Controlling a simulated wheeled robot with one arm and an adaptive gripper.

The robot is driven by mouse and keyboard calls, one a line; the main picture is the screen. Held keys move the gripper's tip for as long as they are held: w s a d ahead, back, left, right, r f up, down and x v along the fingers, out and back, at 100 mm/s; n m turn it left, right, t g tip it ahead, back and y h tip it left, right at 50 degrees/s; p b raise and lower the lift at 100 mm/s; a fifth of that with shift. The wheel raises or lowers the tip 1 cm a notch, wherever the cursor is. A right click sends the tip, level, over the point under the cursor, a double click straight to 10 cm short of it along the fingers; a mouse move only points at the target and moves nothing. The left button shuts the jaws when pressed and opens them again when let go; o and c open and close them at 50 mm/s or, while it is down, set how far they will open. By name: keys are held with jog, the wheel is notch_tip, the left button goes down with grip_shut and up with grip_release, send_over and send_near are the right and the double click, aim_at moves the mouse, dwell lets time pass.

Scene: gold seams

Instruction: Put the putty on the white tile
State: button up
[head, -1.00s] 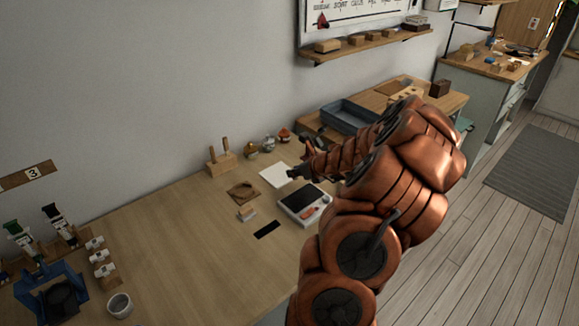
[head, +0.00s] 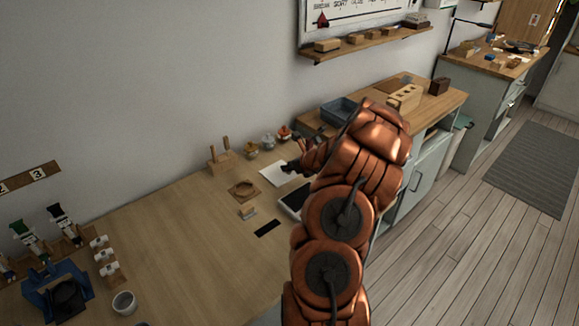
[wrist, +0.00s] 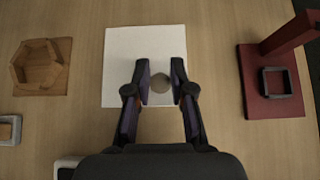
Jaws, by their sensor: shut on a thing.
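The white tile (wrist: 120,50) lies flat on the wooden bench below my gripper in the wrist view. It also shows in the head view (head: 273,175), partly behind my gripper. In the head view my gripper (head: 291,167) is at the tile's right side, and the putty cannot be made out there. I cannot tell whether the putty touches the tile.
Left of the tile is a wooden hexagonal frame on a board (wrist: 39,82), with a small block (wrist: 8,130) nearer. A red stand (wrist: 272,98) is to the right. A scale (head: 290,204) is partly hidden by my arm. Jars (head: 267,141) stand behind.

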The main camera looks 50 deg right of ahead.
jog(key=shift+f, duration=0.25)
jog(key=o, duration=0.8)
jog(key=shift+r, duration=0.15)
